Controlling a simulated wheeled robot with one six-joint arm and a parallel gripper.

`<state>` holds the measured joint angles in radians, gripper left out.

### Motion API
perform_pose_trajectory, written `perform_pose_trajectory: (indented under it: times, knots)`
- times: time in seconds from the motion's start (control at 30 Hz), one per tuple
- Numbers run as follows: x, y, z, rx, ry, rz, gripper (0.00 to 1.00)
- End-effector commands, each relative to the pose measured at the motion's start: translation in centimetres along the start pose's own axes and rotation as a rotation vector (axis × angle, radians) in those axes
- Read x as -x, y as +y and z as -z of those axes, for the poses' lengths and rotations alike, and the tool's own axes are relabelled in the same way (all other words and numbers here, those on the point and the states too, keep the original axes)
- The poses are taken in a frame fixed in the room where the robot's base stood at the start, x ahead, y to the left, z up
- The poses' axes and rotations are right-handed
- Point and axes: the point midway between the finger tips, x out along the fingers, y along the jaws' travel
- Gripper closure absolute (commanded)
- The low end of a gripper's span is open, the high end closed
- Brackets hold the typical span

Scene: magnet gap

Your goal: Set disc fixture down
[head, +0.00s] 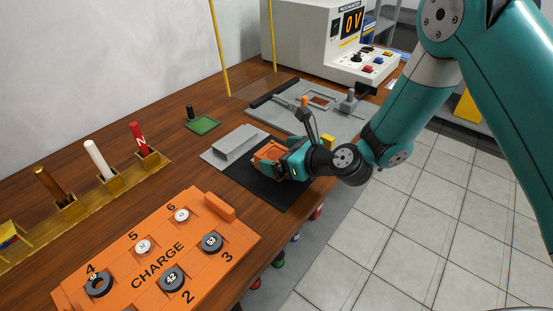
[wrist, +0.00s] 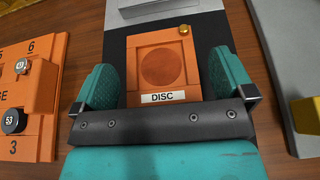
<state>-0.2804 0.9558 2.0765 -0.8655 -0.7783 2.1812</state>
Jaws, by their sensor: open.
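The disc fixture (wrist: 162,62) is an orange square block with a round recess and a white "DISC" label. In the wrist view it lies flat on a black mat (wrist: 205,30), with a small brass knob (wrist: 185,30) at its far right corner. My gripper (wrist: 165,75) is open, with one teal finger on each side of the fixture. A gap shows between the fixture and each finger. In the head view the fixture (head: 270,151) sits on the mat (head: 262,186), partly hidden by my gripper (head: 280,160).
The orange CHARGE board (head: 155,255) with numbered discs lies at front left. A grey bracket (head: 235,145) stands just behind the mat. A grey plate (head: 335,125) with fittings lies to the right. A wooden rack (head: 110,185) holds upright rods. The table edge is close by.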

Motion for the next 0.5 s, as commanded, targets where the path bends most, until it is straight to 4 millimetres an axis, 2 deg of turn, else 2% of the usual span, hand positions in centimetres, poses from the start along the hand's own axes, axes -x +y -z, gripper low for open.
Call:
perform_pose_trajectory:
  times: [0.17, 0.4, 0.5]
  knots:
    - [-0.01, 0.02, 0.03, 0.000, 0.000, 0.000, 0.00]
    - [0.01, 0.03, 0.04, 0.000, 0.000, -0.001, 0.55]
    - [0.02, 0.01, -0.10, 0.000, -0.002, 0.000, 0.75]
